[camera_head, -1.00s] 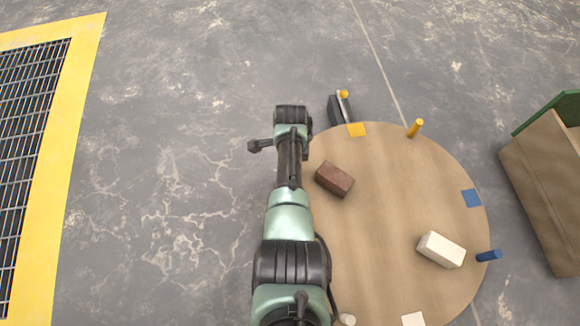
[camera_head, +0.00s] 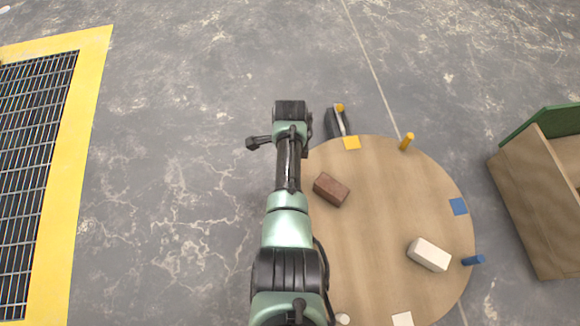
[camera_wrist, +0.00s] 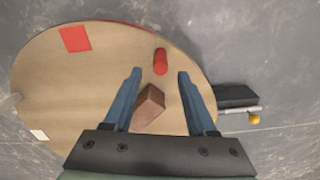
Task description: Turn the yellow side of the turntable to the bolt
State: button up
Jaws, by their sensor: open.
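The round wooden turntable (camera_head: 380,230) has a yellow patch (camera_head: 351,143) and a yellow peg (camera_head: 407,141) at its far edge. The bolt (camera_head: 337,122), a dark block with a metal rod and yellow knob, sits on the floor just outside that edge, close beside the yellow patch. The bolt also shows in the wrist view (camera_wrist: 237,97). My gripper (camera_wrist: 159,73) is open and empty, over the turntable's red side. A red peg (camera_wrist: 160,60) appears between its fingertips; a red patch (camera_wrist: 75,39) lies to the left. My arm hides the red side in the head view.
A brown block (camera_head: 331,189) and a cream block (camera_head: 429,254) lie on the turntable. A blue patch (camera_head: 458,206) and blue peg (camera_head: 473,260) are at its right. A wooden box (camera_head: 530,205) stands farther right; a yellow-framed grate (camera_head: 85,120) is left.

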jog(key=shift+r+p, duration=1.1)
jog(key=shift+r, duration=1.1)
